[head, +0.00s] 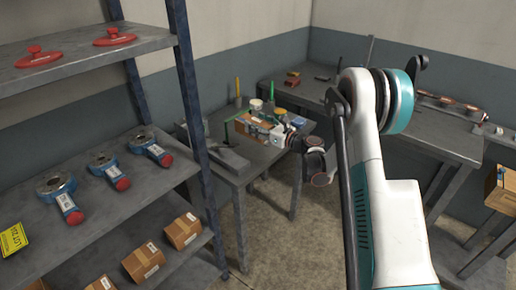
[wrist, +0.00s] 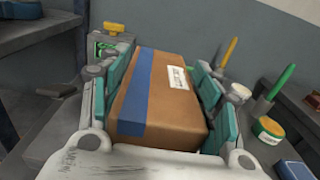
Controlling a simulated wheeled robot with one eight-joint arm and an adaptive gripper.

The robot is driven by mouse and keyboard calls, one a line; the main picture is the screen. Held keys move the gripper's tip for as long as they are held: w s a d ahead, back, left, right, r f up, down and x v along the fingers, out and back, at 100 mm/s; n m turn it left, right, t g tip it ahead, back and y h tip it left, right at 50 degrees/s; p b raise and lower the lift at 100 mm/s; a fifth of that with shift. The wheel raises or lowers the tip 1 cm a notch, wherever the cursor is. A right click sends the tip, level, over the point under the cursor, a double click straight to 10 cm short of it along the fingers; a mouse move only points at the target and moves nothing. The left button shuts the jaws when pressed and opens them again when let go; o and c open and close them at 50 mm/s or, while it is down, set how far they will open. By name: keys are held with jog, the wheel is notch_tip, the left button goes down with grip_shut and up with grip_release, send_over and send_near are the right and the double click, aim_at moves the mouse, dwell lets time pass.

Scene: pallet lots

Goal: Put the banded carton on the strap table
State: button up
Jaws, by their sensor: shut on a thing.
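The banded carton (wrist: 190,112) is brown with a blue band and a white label. It lies between the teal pads of my gripper (wrist: 160,92), which is shut on it. In the head view the carton (head: 253,129) is at the far end of my arm, over a small grey table (head: 236,165), which seems to be the strap table. My gripper (head: 266,126) partly hides the carton there. I cannot tell whether the carton touches the tabletop.
Beside the carton are a round tub (wrist: 268,128), a green marker (wrist: 280,82) and a blue item (head: 298,122). A grey shelf rack (head: 190,90) with tape tools and small cartons stands at left. A longer bench (head: 420,135) is at right.

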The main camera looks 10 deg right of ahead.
notch_tip(320, 180, down, 9)
jog(key=b, duration=0.2)
jog(key=shift+b, duration=0.4)
jog(key=shift+f, duration=0.2)
jog(key=o, duration=1.2)
jog(key=shift+c, duration=0.2)
jog(key=shift+r, duration=0.1)
jog(key=shift+s+d, duration=0.2)
jog(key=p+v, duration=0.3)
jog(key=v, duration=0.8)
jog(key=shift+s+p, duration=0.25)
jog(key=shift+p, duration=0.15)
